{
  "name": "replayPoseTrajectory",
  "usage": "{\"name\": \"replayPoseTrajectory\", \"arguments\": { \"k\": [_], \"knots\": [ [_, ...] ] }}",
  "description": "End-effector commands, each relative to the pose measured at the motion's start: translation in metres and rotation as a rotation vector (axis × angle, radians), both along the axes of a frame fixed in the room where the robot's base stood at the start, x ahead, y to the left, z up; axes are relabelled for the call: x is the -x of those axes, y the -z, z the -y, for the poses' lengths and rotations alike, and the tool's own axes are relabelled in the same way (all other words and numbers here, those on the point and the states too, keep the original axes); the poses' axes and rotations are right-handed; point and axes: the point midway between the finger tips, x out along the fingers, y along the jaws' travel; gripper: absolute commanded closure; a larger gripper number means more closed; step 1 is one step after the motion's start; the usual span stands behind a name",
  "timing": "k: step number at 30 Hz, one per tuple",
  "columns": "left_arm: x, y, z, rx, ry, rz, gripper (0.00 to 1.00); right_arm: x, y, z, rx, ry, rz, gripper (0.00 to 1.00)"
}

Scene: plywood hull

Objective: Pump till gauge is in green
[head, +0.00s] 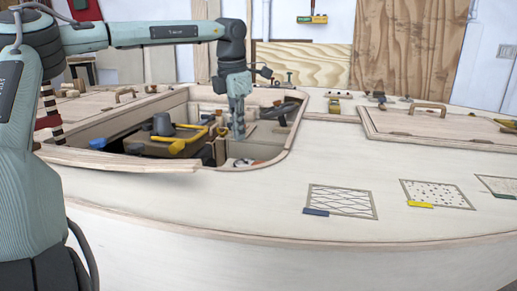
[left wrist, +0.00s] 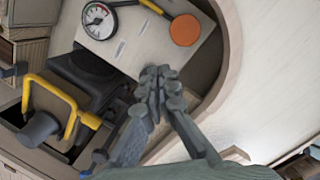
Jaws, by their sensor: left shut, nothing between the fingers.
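A round gauge (left wrist: 98,20) with a white dial, dark rim and some red on its scale sits on a pale panel (left wrist: 130,48) in the left wrist view. Its needle reading is too small to tell. A yellow bar with a round orange end (left wrist: 184,30) crosses the panel beside the gauge; it may be the pump's handle. My left gripper (left wrist: 162,75) is shut and empty, over the panel's lower edge, apart from the orange end in the picture. In the head view my left gripper (head: 238,132) points down into the open hatch. My right gripper is out of view.
The hatch's wooden rim (head: 291,137) surrounds the gripper closely on the right. Inside, a yellow bent handle (head: 176,146) and a dark grey knob (head: 163,124) stand to the left. A closed lid (head: 440,125) lies right; the pale deck (head: 250,200) in front is mostly clear.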

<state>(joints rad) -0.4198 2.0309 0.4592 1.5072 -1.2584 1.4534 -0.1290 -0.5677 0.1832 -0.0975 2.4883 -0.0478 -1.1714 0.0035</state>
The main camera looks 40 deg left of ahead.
Motion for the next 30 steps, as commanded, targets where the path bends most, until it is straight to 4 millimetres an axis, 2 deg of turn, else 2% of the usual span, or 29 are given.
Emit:
{"name": "replayPoseTrajectory", "arguments": {
  "k": [1, 6, 13, 18, 30],
  "knots": [
    [-0.003, -0.012, 0.001, -0.012, 0.086, -0.04, 1.0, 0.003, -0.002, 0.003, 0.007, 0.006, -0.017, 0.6],
    [-0.014, -0.042, 0.016, -0.007, 0.397, -0.132, 1.0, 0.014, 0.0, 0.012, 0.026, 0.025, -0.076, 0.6],
    [-0.028, -0.071, 0.038, 0.011, 0.696, -0.176, 1.0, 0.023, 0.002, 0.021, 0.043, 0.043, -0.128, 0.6],
    [-0.033, -0.078, 0.046, 0.019, 0.784, -0.179, 1.0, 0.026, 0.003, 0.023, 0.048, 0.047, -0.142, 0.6],
    [-0.033, -0.076, 0.046, 0.019, 0.793, -0.18, 1.0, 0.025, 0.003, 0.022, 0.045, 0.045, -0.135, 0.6]
  ]
}}
